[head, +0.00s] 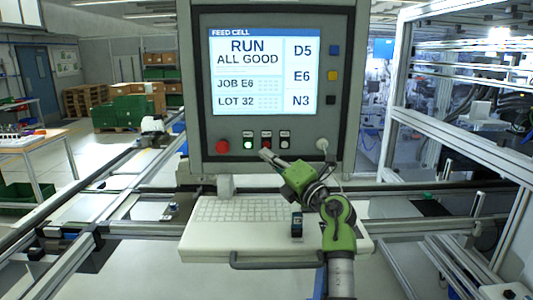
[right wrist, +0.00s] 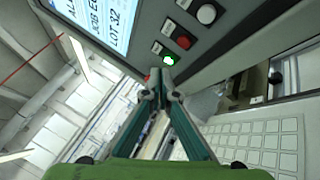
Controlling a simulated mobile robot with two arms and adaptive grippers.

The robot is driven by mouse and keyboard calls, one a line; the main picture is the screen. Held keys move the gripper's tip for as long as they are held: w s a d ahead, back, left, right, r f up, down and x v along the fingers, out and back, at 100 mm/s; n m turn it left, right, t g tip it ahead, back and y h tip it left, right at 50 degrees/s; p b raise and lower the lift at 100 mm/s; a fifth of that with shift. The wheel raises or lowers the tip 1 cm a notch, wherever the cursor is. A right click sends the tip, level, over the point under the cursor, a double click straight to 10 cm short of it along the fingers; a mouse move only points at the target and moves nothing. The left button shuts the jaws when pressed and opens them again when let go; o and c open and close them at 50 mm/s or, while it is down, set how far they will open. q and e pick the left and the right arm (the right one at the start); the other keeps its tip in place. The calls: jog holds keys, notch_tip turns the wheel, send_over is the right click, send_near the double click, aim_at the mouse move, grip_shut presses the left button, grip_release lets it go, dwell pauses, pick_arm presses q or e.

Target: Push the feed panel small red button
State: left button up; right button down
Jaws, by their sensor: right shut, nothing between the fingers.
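The feed panel (head: 197,90) stands upright ahead, with a row of buttons under its screen. The small red button (head: 266,146) sits between a lit green button (head: 248,144) and a white button (head: 285,144). In the right wrist view, the small red button (right wrist: 188,34) is in full sight between the same two. My right gripper (head: 265,155) is shut and empty, its tips just below the small red button in the head view. In the right wrist view, its tips (right wrist: 160,80) lie below the green button, apart from the small red one. My left gripper is out of sight.
A larger red button (head: 222,146) sits at the panel's lower left and a pale knob (head: 322,145) at its lower right. A keyboard (head: 235,209) on a white shelf lies below the panel. Aluminium frames (head: 460,150) stand at the right.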

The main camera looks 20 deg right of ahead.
aim_at(266, 145)
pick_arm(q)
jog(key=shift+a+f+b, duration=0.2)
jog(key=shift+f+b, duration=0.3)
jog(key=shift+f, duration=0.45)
pick_arm(e)
jog(key=w, duration=0.2)
jog(key=w+d, duration=0.1)
jog(key=w, duration=0.1)
jog(key=shift+w+d, duration=0.1)
jog(key=shift+w, duration=0.05)
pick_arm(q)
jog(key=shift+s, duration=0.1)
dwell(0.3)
pick_arm(e)
jog(key=shift+w+d+r, duration=0.1)
jog(key=shift+w, duration=0.25)
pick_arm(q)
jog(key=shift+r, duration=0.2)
